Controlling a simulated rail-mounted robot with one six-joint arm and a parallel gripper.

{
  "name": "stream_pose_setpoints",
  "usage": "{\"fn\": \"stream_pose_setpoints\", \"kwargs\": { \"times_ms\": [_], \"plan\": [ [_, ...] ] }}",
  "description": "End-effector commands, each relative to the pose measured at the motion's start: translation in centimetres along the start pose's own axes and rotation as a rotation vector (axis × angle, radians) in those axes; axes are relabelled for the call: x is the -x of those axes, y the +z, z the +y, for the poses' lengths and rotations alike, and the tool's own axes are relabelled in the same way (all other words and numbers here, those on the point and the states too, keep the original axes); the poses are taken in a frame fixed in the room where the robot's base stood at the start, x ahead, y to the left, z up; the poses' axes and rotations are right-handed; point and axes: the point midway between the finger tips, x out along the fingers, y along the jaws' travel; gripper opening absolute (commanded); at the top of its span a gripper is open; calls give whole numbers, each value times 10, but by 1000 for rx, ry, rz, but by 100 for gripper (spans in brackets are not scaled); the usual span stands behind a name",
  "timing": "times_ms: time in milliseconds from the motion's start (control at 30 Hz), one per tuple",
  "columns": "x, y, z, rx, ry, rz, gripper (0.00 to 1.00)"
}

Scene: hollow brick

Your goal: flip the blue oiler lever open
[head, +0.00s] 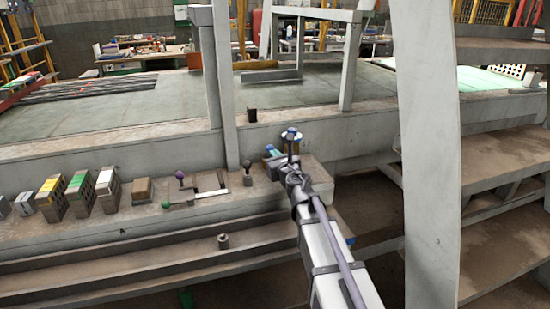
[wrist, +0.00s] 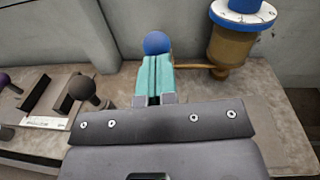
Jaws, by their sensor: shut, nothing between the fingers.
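The oiler (wrist: 228,47) is an amber-brown cup with a blue and white top, at the upper right in the wrist view. It also shows in the head view (head: 291,141). A thin brass rod (wrist: 196,66) runs left from its lower part towards the fingers. A blue ball knob (wrist: 156,42), which appears to be the lever's, stands just beyond my fingertips. My gripper (wrist: 157,60) has teal fingers, shut together and empty. It also shows in the head view (head: 273,153), left of the oiler. The fingers hide the knob's lower part; whether they touch it I cannot tell.
A dark ball knob (wrist: 83,88) stands left of my gripper, and a purple knob (head: 180,175) lies further left. Several bricks (head: 78,195) line the ledge at left. A grey upright post (head: 228,90) rises behind. A wall lies close behind the oiler.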

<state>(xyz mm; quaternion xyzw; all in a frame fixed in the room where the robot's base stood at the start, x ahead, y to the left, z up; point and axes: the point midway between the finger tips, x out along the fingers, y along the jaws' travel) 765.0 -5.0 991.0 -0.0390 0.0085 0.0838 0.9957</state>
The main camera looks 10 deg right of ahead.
Motion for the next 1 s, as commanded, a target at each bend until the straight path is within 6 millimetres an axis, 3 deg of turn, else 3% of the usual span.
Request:
{"fn": "stream_pose_setpoints", "kwargs": {
  "times_ms": [467,1000],
  "plan": [
    [-10,18,-2,0,0,0,0],
    [-41,44,-7,0,0,-1,0]
  ]
}}
